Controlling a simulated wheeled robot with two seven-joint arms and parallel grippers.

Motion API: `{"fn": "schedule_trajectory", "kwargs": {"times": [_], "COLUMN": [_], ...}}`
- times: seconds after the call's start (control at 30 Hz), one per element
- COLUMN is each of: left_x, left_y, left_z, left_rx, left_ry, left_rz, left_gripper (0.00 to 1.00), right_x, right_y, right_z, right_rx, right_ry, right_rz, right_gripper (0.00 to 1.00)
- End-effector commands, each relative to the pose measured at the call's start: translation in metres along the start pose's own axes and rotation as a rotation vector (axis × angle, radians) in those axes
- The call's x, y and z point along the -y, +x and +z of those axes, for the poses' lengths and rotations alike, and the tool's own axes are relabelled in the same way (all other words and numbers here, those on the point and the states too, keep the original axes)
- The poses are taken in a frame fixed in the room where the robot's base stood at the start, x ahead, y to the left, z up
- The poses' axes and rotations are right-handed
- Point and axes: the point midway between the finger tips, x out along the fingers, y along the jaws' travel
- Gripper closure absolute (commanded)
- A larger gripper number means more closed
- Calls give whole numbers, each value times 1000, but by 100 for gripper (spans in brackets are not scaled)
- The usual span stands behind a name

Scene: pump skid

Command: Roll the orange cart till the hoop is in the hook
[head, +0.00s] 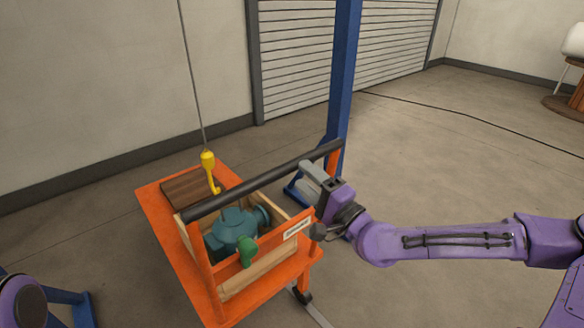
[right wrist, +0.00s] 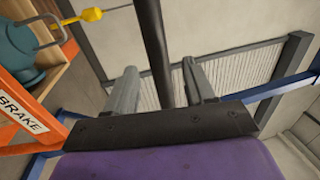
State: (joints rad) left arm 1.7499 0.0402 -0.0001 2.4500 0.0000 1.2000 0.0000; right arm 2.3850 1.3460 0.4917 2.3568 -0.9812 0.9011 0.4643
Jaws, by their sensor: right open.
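The orange cart (head: 160,222) stands on the floor and carries a teal pump (head: 232,226) in a wooden crate. A black push bar (head: 262,182) spans its orange posts. The yellow hook (head: 212,172) hangs on a cable over the cart, beyond the bar. In the right wrist view the hook (right wrist: 92,15) lies near a thin grey hoop (right wrist: 62,20) above the pump, apart from it as far as I can tell. My right gripper (head: 313,178) is open at the bar's right part; in its wrist view the bar (right wrist: 152,45) runs between the fingers. My left gripper is out of view.
A BRAKE label (right wrist: 22,112) is on the cart's orange rail, near a green knob (head: 247,250). A blue post (head: 343,75) stands just behind the cart's right end.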

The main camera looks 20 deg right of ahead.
Motion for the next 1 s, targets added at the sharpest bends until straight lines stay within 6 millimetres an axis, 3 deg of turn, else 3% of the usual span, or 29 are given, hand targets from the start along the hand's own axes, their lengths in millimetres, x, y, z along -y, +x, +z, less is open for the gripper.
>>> {"fn": "schedule_trajectory", "kwargs": {"times": [0.3, 0.63, 0.67, 0.8, 0.83, 1.0], "left_x": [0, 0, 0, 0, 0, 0], "left_y": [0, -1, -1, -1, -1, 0], "left_z": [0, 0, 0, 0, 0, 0], "left_rx": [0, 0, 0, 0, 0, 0], "left_ry": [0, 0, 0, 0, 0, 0], "left_rz": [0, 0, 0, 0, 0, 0], "left_gripper": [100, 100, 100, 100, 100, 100], "right_x": [2, 2, 2, 2, 2, 3], "right_y": [46, 51, 51, 52, 52, 53], "right_z": [-4, -6, -6, -5, -4, -7], "right_rx": [-1, -2, -2, -2, -1, -8], "right_ry": [4, 9, 9, 8, 8, 5], "right_rz": [-5, -8, -8, -8, -8, -9], "right_gripper": [46, 46, 49, 95, 100, 100]}}
